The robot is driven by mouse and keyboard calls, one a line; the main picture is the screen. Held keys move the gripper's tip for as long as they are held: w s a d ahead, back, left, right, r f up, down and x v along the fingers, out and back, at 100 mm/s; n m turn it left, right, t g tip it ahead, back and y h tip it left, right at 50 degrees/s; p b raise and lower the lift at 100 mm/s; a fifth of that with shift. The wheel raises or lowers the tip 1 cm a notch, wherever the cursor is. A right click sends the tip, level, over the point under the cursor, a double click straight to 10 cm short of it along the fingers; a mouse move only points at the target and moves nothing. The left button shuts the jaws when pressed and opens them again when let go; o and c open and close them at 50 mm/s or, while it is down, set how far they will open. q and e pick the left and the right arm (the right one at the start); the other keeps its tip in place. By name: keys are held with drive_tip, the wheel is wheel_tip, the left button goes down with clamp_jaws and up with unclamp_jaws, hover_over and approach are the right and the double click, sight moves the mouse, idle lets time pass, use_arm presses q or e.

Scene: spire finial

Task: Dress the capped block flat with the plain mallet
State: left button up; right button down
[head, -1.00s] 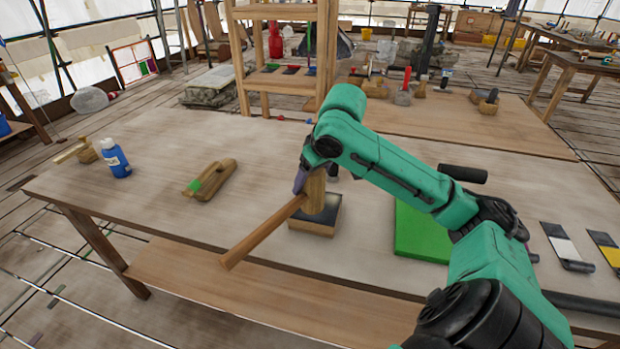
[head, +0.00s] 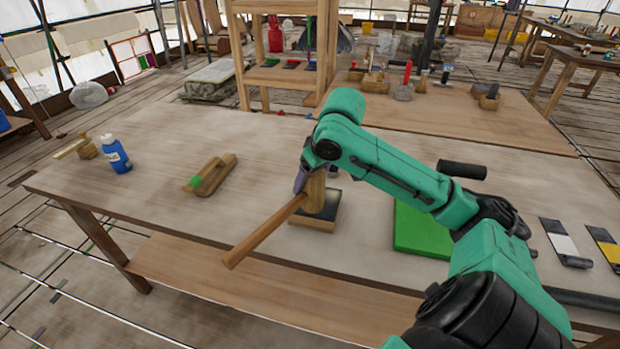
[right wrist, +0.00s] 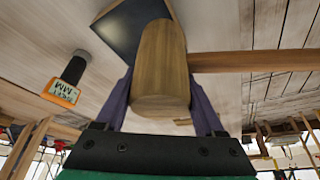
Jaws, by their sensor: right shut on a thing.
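The capped block (head: 316,224) is a low pale wooden block with a dark flat top, standing near the table's front edge. My right gripper (head: 304,180) is shut on the wooden head of the plain mallet (head: 262,233), directly at the block. The mallet's handle points left and toward the front edge. In the right wrist view, the purple fingers grip both sides of the mallet head (right wrist: 160,65), and the block's dark top (right wrist: 128,28) shows behind it. I cannot tell whether the head touches the top. My left gripper is out of view.
A green slab (head: 418,232) lies right of the block.

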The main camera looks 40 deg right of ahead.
wheel_tip(320, 180, up, 3)
drive_tip(key=shift+f+p, duration=0.1)
drive_tip(key=shift+p, duration=0.85)
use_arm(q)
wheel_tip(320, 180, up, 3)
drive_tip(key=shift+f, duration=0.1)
use_arm(e)
drive_tip(key=shift+f, duration=0.15)
wheel_tip(320, 180, down, 4)
drive_tip(key=b, duration=0.2)
drive_tip(key=shift+f+b, duration=0.25)
drive_tip(key=shift+b, duration=0.1)
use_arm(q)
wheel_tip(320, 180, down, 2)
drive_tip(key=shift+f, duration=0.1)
use_arm(e)
drive_tip(key=shift+r, duration=0.1)
wheel_tip(320, 180, up, 5)
drive_tip(key=p, duration=0.6)
drive_tip(key=shift+f, duration=0.2)
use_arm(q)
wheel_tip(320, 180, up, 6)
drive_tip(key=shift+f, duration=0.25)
use_arm(e)
drive_tip(key=shift+f, duration=0.2)
